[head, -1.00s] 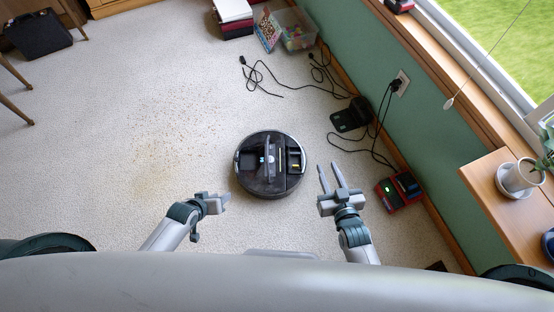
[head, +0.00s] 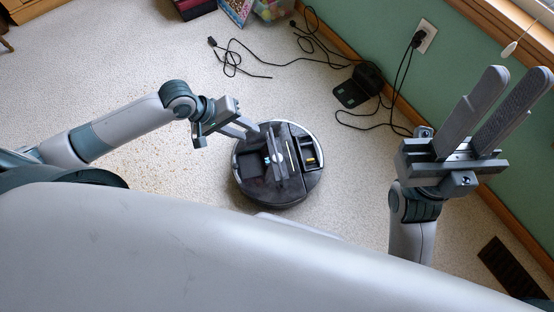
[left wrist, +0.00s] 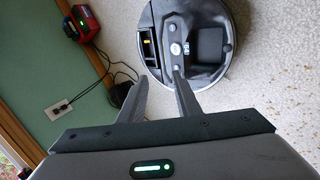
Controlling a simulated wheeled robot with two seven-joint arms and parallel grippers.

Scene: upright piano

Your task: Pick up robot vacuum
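The round black robot vacuum (head: 255,192) sits on the pale carpet, with a raised upright part across its top and open compartments beside it. It also shows at the top of the left wrist view (left wrist: 208,72). My left gripper (head: 252,130) is open at the vacuum's upper left edge in the head view. In the left wrist view (left wrist: 159,73) one finger overlaps the vacuum near its raised part and the other lies outside its rim. I cannot tell whether they touch. My right gripper (head: 521,76) is open and empty, raised to the right, away from the vacuum.
Black cables (head: 318,55) and a black dock (head: 358,86) lie along the green wall (head: 395,45). A floor vent (head: 510,267) is at lower right. Carpet left of the vacuum is clear.

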